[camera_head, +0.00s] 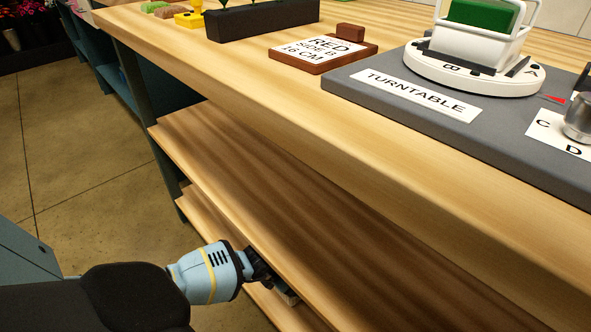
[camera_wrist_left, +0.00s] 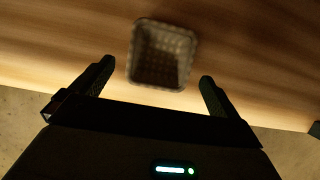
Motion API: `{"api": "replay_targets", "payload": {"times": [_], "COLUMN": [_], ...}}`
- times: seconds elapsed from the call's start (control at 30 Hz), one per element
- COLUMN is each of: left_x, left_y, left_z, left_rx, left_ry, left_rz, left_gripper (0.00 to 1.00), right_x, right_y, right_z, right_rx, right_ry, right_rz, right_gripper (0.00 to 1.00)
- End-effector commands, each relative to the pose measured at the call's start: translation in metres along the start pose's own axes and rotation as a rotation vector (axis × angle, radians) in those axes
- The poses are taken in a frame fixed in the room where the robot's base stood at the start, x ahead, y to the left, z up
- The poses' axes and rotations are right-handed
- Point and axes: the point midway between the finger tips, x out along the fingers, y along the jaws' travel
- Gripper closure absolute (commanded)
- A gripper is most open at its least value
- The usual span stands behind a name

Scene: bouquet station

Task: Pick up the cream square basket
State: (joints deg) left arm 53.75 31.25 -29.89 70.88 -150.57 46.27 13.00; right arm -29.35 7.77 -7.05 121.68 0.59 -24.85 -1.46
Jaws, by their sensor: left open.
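A square woven basket (camera_wrist_left: 161,54) sits on a wooden shelf in the left wrist view. It is dim there, so its cream colour is hard to tell. My left gripper (camera_wrist_left: 155,82) is open, its two fingers spread to either side of the basket's near end. The basket's near edge is close to the fingertip line, and I see no contact. In the head view my left gripper (camera_head: 275,282) reaches in at the lower shelf edge, under the tabletop. My right gripper is not in view.
The wooden tabletop (camera_head: 200,62) overhangs the shelf (camera_head: 240,170). The visible upper shelf is bare.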

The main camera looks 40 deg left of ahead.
Motion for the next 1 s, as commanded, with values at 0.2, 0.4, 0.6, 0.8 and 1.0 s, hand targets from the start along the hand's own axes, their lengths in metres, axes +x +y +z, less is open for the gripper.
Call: {"api": "replay_targets", "payload": {"times": [0.2,0.4,0.6,0.8,1.0], "left_x": [0.018,0.03,0.059,0.07,0.069], "left_y": [-0.001,-0.001,-0.001,-0.001,-0.001], "left_z": [-0.001,-0.002,-0.003,-0.001,0.0], "left_rx": [0.0,-0.001,-0.001,-0.001,-0.001], "left_ry": [0.002,0.001,0.003,0.001,-0.001], "left_rz": [-0.001,-0.003,-0.002,-0.003,-0.002], "left_gripper": [0.0,0.0,0.0,0.0,0.0], "right_x": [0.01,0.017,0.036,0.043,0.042], "right_y": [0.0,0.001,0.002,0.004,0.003], "right_z": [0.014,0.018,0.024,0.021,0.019], "right_rx": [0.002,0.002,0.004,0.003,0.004], "right_ry": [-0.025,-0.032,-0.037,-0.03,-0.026], "right_rz": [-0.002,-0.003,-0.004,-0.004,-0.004], "right_gripper": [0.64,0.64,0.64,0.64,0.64]}}
